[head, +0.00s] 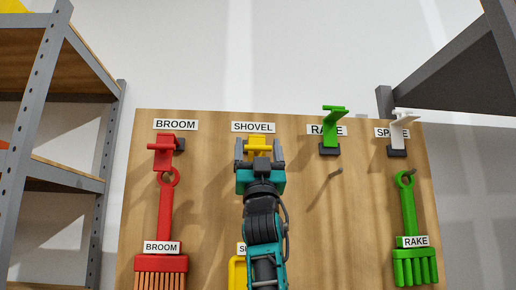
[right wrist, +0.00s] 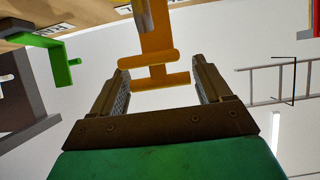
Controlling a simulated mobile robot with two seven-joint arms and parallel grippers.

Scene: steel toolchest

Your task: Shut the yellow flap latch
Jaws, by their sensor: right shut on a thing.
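The yellow flap latch (head: 259,141) is on the wooden board under the SHOVEL label, and its upper part shows between my right gripper's fingers. My right gripper (head: 260,152) is shut on it. In the right wrist view the yellow latch (right wrist: 155,45) has a crossbar, with one finger on each side of it. In the head view its flap sits low, near the level of the red latch's flap; its exact angle is partly hidden by the gripper. A yellow shovel (head: 236,270) hangs below, mostly hidden behind my right arm. My left gripper is not in view.
A red latch (head: 161,153) with a red broom (head: 165,215) is to the left. A green latch (head: 331,130) and a white latch (head: 401,130), both with raised flaps, are to the right. A green rake (head: 409,210) hangs at far right. Metal shelves (head: 40,130) flank the board.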

